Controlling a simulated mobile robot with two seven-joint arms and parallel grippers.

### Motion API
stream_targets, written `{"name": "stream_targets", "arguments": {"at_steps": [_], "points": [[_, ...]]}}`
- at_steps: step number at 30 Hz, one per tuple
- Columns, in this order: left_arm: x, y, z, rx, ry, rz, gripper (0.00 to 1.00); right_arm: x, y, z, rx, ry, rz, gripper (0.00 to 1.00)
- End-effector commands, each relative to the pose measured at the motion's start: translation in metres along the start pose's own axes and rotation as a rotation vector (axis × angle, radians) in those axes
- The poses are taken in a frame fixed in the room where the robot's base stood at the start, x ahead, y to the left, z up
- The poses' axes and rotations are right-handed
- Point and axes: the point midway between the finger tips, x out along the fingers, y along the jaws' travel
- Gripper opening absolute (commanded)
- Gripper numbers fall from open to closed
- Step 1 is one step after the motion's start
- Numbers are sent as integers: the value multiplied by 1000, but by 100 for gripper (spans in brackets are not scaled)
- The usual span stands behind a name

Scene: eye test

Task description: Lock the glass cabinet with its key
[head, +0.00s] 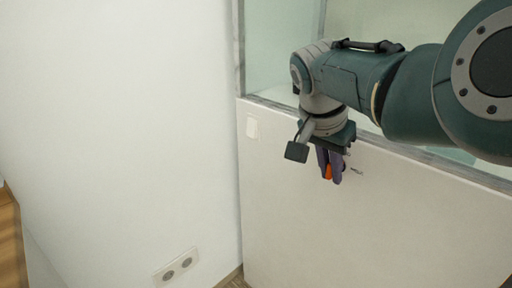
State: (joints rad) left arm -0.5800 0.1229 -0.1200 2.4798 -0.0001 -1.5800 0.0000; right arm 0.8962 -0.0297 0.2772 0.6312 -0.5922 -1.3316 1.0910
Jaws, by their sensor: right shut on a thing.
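The glass cabinet (370,215) has a pale lower front with glass panes above it. My right gripper (329,170) is in front of this pale front, just below the metal edge under the glass, pointing down. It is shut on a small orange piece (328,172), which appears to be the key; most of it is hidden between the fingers. A small dark metallic detail (356,171) shows just right of the fingertips; it is too small to tell whether it is the lock or part of the key. My left gripper is not in view.
A white wall (120,120) stands left of the cabinet, with a double socket (177,268) low on it. A pale label or plate (252,127) is at the cabinet front's upper left. The front's lower part is clear.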

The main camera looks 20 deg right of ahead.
Motion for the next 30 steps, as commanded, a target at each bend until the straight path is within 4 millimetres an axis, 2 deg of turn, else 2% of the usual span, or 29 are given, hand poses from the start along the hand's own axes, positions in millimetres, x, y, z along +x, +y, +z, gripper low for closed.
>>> {"name": "stream_targets", "arguments": {"at_steps": [1,9,17,20,25,30], "points": [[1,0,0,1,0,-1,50,3,2,2,-2,-3,4,16],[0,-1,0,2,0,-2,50,2,1,1,-1,-2,2,45],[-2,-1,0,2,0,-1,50,-2,0,0,0,-1,0,45],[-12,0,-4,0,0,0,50,-14,0,-1,0,-1,-1,45],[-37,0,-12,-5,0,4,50,-50,0,-2,0,-1,-2,45],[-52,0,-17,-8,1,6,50,-80,0,-1,0,-2,-2,45]]}}
